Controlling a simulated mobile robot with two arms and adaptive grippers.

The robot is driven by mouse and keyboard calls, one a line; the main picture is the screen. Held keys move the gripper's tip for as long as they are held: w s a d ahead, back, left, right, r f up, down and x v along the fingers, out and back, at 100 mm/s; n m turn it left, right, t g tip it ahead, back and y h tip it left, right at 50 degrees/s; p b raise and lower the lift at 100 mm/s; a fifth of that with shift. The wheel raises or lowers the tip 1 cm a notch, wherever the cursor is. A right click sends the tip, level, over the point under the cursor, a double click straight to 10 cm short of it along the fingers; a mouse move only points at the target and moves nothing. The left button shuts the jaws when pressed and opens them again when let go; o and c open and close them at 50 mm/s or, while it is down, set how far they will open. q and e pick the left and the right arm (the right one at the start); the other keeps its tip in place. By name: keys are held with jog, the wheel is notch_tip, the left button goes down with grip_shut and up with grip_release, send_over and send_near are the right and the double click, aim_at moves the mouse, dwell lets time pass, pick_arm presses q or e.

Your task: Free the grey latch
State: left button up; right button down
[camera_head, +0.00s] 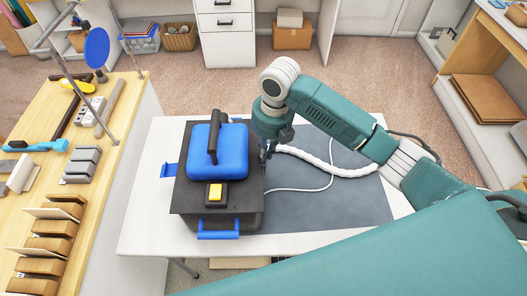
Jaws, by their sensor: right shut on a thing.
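A dark grey case (187,197) stands on the white table. It has a blue padded lid (232,165) with a black handle (213,140), and a yellow button (215,192) at the front of its top. Blue latches show at its left side (169,170) and front (218,235). My right gripper (266,152) points down at the case's right edge, shut on a small part there. That part looks to be the grey latch, but the fingers and wrist hide nearly all of it. My left gripper is out of view.
A grey mat (330,205) lies under and right of the case, crossed by a white hose (330,168) and a thin cable. A wooden bench (100,150) with tools and blocks stands close on the left. My right arm covers the lower right.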

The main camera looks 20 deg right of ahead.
jog(key=s+d+f+t+y+b, duration=0.1)
jog(key=d+f+y+b, duration=0.4)
jog(key=b, duration=1)
jog(key=shift+s+d+f+t+y, duration=0.35)
jog(key=shift+s+d+y, duration=0.3)
jog(key=shift+d, duration=0.55)
jog(key=c, duration=2.5)
grip_release()
jog(key=shift+w, duration=0.15)
jog(key=o, duration=0.4)
jog(key=shift+a+r, duration=0.2)
jog(key=shift+r, duration=0.05)
jog(key=v, duration=1.2)
